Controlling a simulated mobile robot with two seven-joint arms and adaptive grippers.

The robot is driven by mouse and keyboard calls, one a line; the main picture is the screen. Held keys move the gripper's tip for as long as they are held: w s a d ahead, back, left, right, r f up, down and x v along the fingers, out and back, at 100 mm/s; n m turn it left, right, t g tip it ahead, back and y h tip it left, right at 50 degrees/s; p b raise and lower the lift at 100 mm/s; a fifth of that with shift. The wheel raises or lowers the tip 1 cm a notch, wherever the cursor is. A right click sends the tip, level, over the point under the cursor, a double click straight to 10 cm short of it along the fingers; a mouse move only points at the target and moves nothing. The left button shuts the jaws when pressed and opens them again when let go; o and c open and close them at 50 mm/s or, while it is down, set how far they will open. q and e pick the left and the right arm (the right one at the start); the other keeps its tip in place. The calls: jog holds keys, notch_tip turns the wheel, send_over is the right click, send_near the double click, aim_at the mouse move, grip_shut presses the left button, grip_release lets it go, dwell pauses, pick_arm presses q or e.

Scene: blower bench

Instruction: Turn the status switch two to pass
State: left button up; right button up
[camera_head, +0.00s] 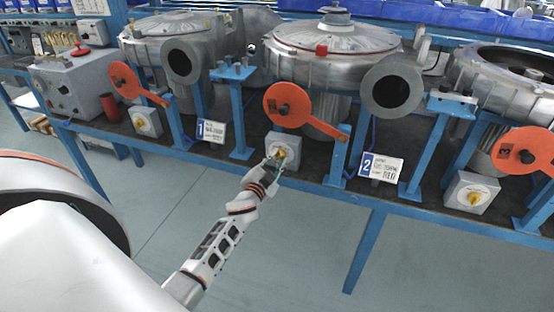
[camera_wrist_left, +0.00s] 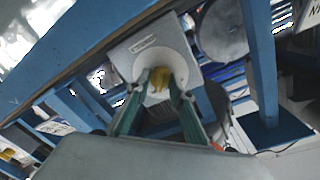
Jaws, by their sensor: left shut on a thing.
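Status switch two is a light grey box (camera_head: 287,138) under the middle blower's edge, left of the number 2 sign (camera_head: 381,167). In the left wrist view the box (camera_wrist_left: 136,46) shows its round white dial and a yellow knob (camera_wrist_left: 158,79). My left gripper (camera_head: 274,161) is at the front of this box. In the left wrist view its two green-grey fingers (camera_wrist_left: 158,92) are on either side of the yellow knob, shut on it. The fingers partly hide the knob and the dial, so its exact setting cannot be read. My right gripper is in neither view.
Similar switch boxes sit at the left (camera_head: 146,121) and right (camera_head: 471,192) stations. An orange disc with an arm (camera_head: 284,105) hangs just above the middle box. Blue bench legs and posts (camera_head: 337,158) stand nearby. The floor in front is clear.

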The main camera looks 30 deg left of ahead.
pick_arm(q)
jog(key=shift+m, duration=1)
jog(key=o, duration=1.1)
jog(key=s+d, duration=0.2)
jog(key=s, duration=0.9)
jog(key=shift+s+r, duration=0.3)
jog(key=shift+s, duration=0.1)
jog(key=shift+d, duration=0.1)
